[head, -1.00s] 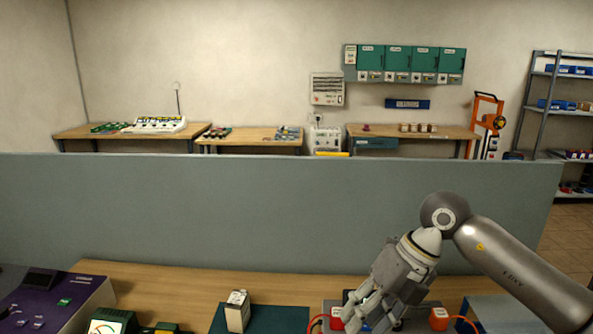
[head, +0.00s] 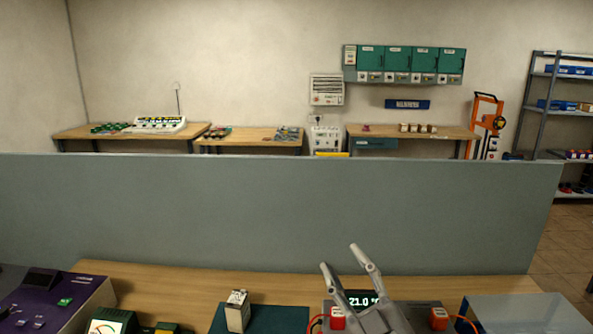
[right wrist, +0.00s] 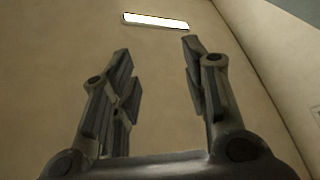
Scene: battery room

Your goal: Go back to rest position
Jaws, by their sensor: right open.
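My right gripper (head: 340,258) rises from the bottom edge of the head view, fingers pointing up, open and empty. It is in front of a grey device with a lit display (head: 362,297) reading about 21.0, and hides part of it. In the right wrist view its two fingers (right wrist: 158,70) are spread, with only wall and a ceiling lamp beyond them. My left gripper is not in view.
A wooden bench (head: 200,285) carries a purple device (head: 60,300), a small white box (head: 237,312) on a dark green mat (head: 282,318), red connectors (head: 338,318) and a clear-topped bin (head: 525,312). A grey partition (head: 250,210) stands behind the bench.

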